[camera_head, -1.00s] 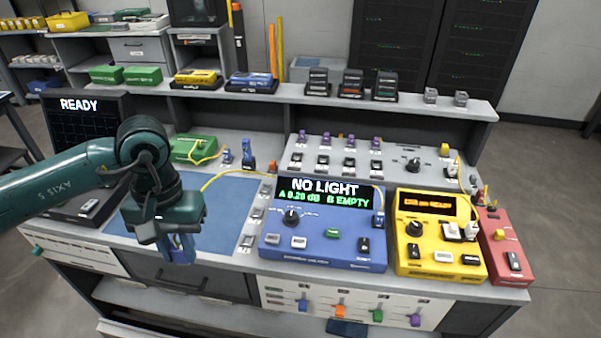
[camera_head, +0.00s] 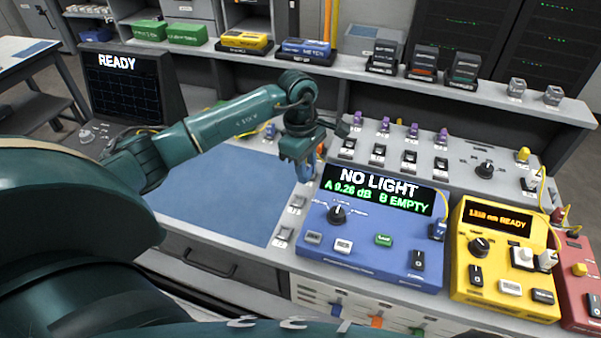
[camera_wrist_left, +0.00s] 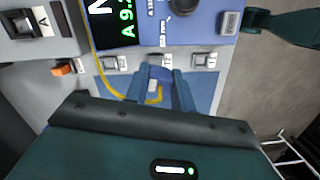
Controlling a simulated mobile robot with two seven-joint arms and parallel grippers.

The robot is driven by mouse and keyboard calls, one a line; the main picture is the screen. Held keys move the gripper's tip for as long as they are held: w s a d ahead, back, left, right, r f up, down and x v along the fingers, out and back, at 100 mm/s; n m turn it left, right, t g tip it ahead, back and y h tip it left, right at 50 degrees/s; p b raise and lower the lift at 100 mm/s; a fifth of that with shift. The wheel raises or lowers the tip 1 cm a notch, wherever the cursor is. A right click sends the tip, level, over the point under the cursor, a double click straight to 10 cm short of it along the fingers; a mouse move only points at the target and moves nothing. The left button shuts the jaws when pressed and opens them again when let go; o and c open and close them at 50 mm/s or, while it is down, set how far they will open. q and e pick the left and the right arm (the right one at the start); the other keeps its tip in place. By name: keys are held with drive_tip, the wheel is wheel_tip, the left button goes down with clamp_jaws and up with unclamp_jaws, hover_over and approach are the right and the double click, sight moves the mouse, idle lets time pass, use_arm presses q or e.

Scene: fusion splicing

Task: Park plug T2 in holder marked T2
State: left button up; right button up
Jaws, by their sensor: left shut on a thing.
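My left gripper (camera_head: 302,165) is over the right edge of the blue mat, just left of the blue meter. It is shut on a blue plug (camera_head: 307,172). In the left wrist view the blue plug (camera_wrist_left: 155,78) sits between the two fingers (camera_wrist_left: 157,92), with a yellow cable (camera_wrist_left: 108,78) near it. Small grey holders (camera_wrist_left: 160,61) stand in a row beyond the fingertips; two show in the head view (camera_head: 297,203). Their marks are too small to read. A dark teal part of my right arm (camera_wrist_left: 285,25) shows in the wrist view's upper right corner; its fingers are unclear.
The blue meter (camera_head: 360,262) reads NO LIGHT, A 9.26 dB, B EMPTY. A yellow box (camera_head: 505,300) and a red box (camera_head: 590,322) stand to its right. A switch panel (camera_head: 425,135) lies behind. The blue mat (camera_head: 215,195) looks largely bare.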

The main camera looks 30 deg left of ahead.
use_arm(q)
drive_tip(key=f+n+b, duration=0.1)
drive_tip(key=f, duration=0.1)
drive_tip(key=a+f+n+b, duration=0.1)
drive_tip(key=f, duration=0.2)
drive_tip(key=a+f+n+b, duration=0.1)
drive_tip(key=f, duration=0.1)
drive_tip(key=shift+w+a+f, duration=0.1)
drive_tip(key=shift+a+f, duration=0.05)
drive_tip(key=shift+a, duration=0.05)
drive_tip(key=shift+f+b, duration=0.5)
drive_tip(key=shift+f, duration=0.15)
use_arm(e)
drive_tip(key=shift+w+a+f+t+y, duration=0.15)
drive_tip(key=shift+a+f+t+y, duration=0.25)
drive_tip(key=shift+a, duration=0.35)
use_arm(q)
drive_tip(key=shift+d, duration=0.1)
use_arm(e)
drive_tip(key=shift+f, duration=0.4)
use_arm(q)
drive_tip(key=shift+f+b, duration=0.6)
drive_tip(key=shift+b, duration=0.15)
use_arm(e)
drive_tip(key=shift+f, duration=0.45)
